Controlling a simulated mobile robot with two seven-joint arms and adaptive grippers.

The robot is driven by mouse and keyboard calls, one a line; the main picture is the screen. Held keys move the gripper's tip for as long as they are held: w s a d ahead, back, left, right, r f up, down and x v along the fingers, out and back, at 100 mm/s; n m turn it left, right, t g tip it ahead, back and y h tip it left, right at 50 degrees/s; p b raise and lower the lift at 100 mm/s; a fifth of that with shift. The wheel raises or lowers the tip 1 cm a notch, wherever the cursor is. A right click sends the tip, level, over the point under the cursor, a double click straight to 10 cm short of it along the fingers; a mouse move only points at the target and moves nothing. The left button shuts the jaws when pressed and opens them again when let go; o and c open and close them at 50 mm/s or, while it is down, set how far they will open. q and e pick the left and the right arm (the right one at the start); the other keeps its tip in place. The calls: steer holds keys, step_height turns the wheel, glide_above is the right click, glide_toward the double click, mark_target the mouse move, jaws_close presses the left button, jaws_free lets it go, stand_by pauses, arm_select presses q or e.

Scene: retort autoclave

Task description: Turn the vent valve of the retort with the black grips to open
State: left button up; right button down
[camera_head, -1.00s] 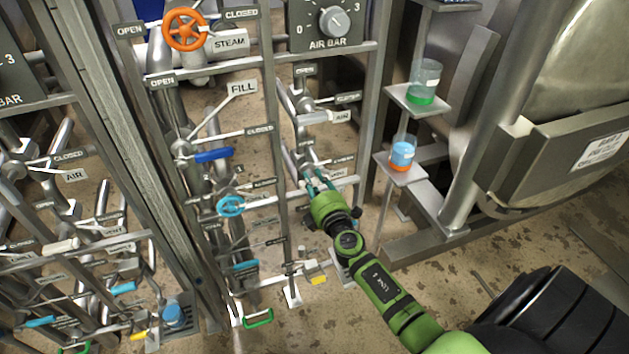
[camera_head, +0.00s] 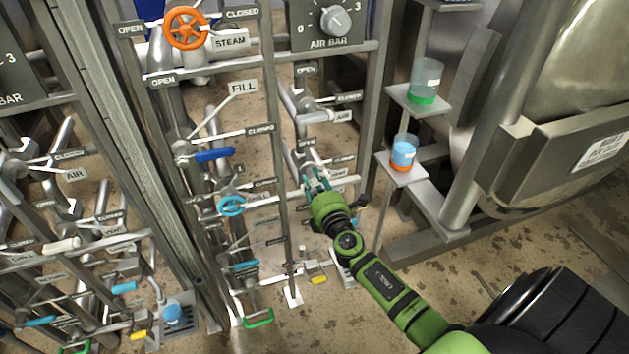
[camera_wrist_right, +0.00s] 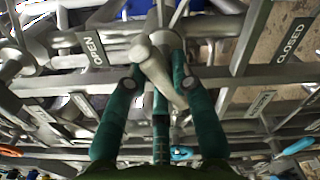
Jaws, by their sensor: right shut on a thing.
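The vent valve's pale lever handle (camera_wrist_right: 160,68) lies between the teal fingers of my right gripper (camera_wrist_right: 158,75) in the right wrist view. The handle is tilted. An OPEN plate (camera_wrist_right: 91,47) is to its left and a CLOSED plate (camera_wrist_right: 291,40) to its right; the handle is apart from both. In the head view my right gripper (camera_head: 317,181) is shut on the handle, low on the valve panel, and its fingers hide most of the valve. My left gripper is not in view. Black grips are not clearly visible.
The AIR lever (camera_head: 318,117) is just above my right gripper. Shelves with a green-based beaker (camera_head: 425,82) and a blue cup (camera_head: 403,154) stand close on the right.

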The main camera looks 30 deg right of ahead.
stand_by(0.3)
steer(key=c, duration=1)
jaws_free()
steer(key=shift+c, duration=0.2)
steer(key=shift+s+a, duration=0.1)
steer(key=shift+s, duration=0.45)
steer(key=v, duration=1.1)
